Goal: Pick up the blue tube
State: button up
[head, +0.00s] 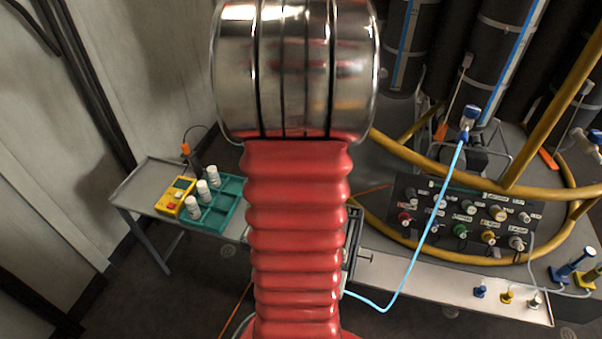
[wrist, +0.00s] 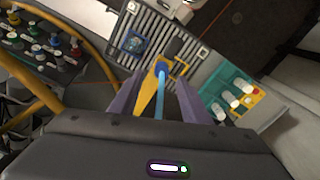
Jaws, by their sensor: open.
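The light blue tube (head: 418,236) hangs in the head view from a blue and white fitting (head: 467,118) on the right and bends low towards the middle. In the wrist view a blue tube (wrist: 160,106) runs up between the two purple fingers of my gripper (wrist: 158,82) to a darker blue end (wrist: 160,69) beside a yellow piece (wrist: 147,97). My gripper is open. I cannot tell how far the tube lies below the fingertips. In the head view my red arm covers the middle and my gripper is hidden.
A side table (head: 140,191) at left bears a green tray (head: 232,190) with white bottles and a yellow meter (head: 176,196). A black panel with knobs (head: 462,218) and curved yellow rails (head: 548,113) stand at right. A slatted grey plate (wrist: 122,57) lies beyond my fingers.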

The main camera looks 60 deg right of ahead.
jog(key=f, duration=0.5)
jog(key=shift+a, duration=0.2)
dwell(0.3)
jog(key=c, duration=1)
jog(key=shift+r, duration=0.1)
jog(key=shift+c, duration=0.2)
notch_tip(320, 180, up, 18)
jog(key=shift+r, duration=0.1)
dwell(0.6)
notch_tip(320, 180, up, 12)
jog(key=shift+r, duration=0.2)
dwell(2.9)
